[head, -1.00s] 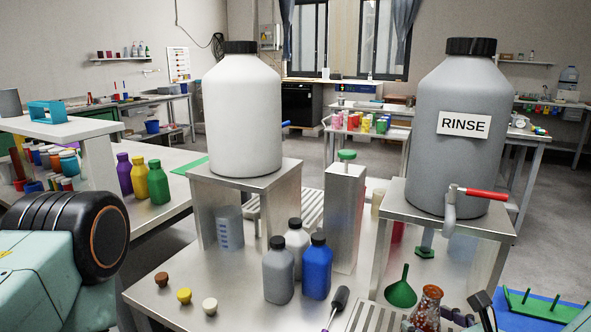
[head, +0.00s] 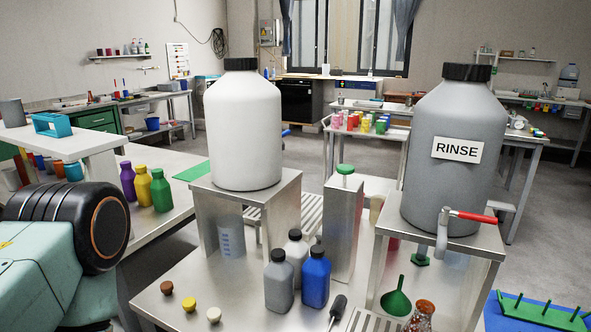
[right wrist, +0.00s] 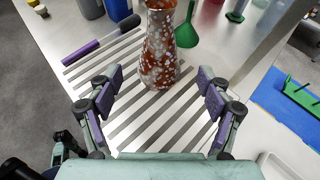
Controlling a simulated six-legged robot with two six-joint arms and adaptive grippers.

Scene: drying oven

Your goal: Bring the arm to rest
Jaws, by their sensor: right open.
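My right gripper (right wrist: 160,76) shows in the right wrist view with its two fingers spread wide, open and empty. A brown-and-white speckled flask (right wrist: 160,50) stands upright beyond and between the fingers, with a visible gap on each side. It stands on a slatted drain grid (right wrist: 130,105). In the head view only the top of the speckled flask (head: 422,315) shows at the bottom edge, and my right gripper is out of that view. My left arm comes in at the left edge of the head view, and its gripper is not visible.
A green funnel (head: 397,300) stands near the flask. The grey RINSE tank (head: 452,165) and a white tank (head: 243,135) stand on metal stands. Grey and blue bottles (head: 316,278) stand at the middle front. A green peg rack (head: 540,312) sits on a blue mat at right.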

